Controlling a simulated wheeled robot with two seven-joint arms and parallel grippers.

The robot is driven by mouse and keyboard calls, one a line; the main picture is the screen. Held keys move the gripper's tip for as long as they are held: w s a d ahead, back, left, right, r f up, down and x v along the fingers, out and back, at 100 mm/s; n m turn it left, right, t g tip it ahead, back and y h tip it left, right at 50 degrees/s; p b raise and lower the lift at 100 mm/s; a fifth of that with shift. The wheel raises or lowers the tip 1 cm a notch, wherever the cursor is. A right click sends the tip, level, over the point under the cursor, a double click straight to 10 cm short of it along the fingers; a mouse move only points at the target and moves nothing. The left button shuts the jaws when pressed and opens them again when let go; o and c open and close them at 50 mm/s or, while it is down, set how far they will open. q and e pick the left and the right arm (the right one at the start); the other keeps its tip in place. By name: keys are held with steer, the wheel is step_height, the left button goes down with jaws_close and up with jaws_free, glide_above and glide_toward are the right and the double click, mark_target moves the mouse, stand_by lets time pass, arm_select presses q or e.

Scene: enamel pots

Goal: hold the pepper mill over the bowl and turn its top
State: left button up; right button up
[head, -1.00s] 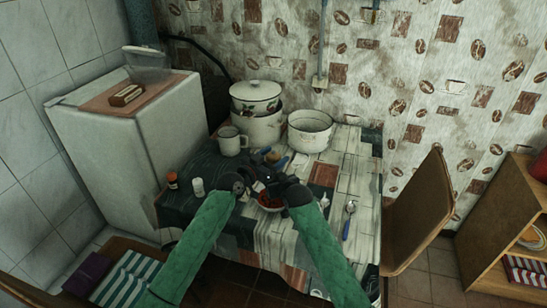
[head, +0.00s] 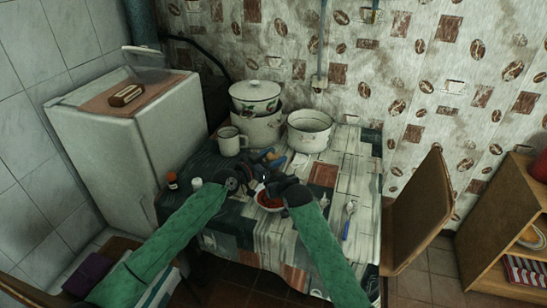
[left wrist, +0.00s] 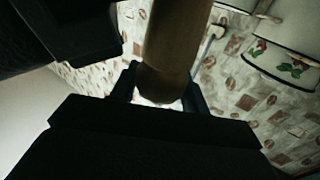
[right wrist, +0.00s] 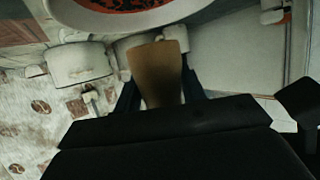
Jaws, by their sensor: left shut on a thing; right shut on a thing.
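The wooden pepper mill shows in the left wrist view (left wrist: 172,45) between the fingers of my left gripper (left wrist: 160,90), and in the right wrist view (right wrist: 157,70) between the fingers of my right gripper (right wrist: 160,90). Both grippers are shut on it. In the head view my left gripper (head: 254,185) and right gripper (head: 276,186) are close together and mostly hide the mill. The bowl (head: 270,208) with red contents is just below and beside them on the table. Its rim and red inside also show at the top of the right wrist view (right wrist: 150,17).
A small red-brown jar (head: 172,181) is at left. A spoon (head: 348,220) lies at right. A chair (head: 415,215) stands beside the table.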

mark_target(273, 153)
stand_by(0.4)
arm_select(q)
steer(key=o, duration=1)
steer(key=shift+a, duration=0.1)
step_height(273, 153, up, 10)
steer(key=shift+f, duration=0.1)
